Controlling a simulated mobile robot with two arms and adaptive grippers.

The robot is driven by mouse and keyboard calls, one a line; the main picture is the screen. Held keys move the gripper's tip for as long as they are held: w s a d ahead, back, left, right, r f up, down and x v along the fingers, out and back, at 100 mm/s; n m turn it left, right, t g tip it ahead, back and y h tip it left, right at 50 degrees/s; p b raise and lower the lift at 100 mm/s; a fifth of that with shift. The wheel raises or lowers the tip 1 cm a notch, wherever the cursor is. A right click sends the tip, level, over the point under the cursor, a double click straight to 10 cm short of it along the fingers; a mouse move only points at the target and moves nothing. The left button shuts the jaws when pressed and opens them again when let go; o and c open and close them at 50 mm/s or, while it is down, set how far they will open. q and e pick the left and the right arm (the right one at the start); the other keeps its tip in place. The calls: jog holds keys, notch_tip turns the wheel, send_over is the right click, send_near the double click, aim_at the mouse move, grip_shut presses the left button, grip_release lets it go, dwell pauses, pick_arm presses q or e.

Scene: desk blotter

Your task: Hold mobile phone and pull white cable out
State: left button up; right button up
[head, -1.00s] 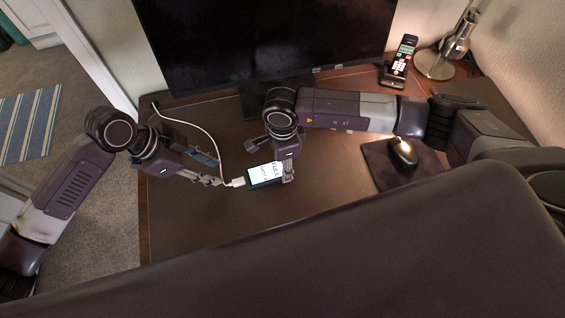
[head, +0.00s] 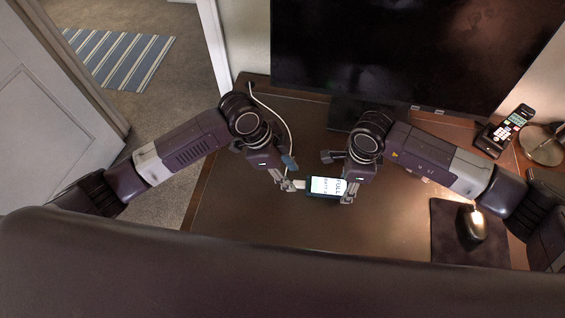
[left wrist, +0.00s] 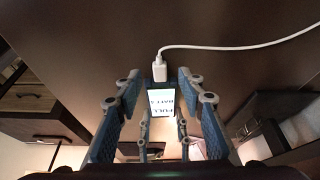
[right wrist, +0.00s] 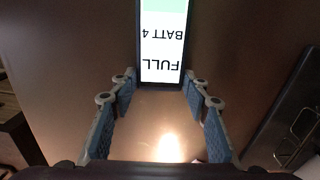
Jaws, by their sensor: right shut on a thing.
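The mobile phone (head: 327,187), with a lit screen reading FULL, is held at the desk's middle by my right gripper (head: 347,198). In the right wrist view, the right fingers press the two sides of the phone (right wrist: 162,45) near its end. The white cable (head: 288,125) runs from the desk's back left corner to a white plug (left wrist: 160,70) at the phone's left end. My left gripper (head: 286,184) is at the plug. In the left wrist view, its fingers (left wrist: 159,76) are apart, one on each side of the plug, with gaps showing.
A monitor (head: 415,50) stands behind the arms. A mouse (head: 472,225) on a dark pad (head: 445,245), a cordless phone (head: 505,130) and a lamp base (head: 543,146) are at the right. The desk front (head: 260,225) is clear.

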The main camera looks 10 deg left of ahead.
aim_at(296, 183)
pick_arm(q)
jog(key=shift+x, duration=1.7)
jog(key=shift+r, duration=0.1)
grip_shut()
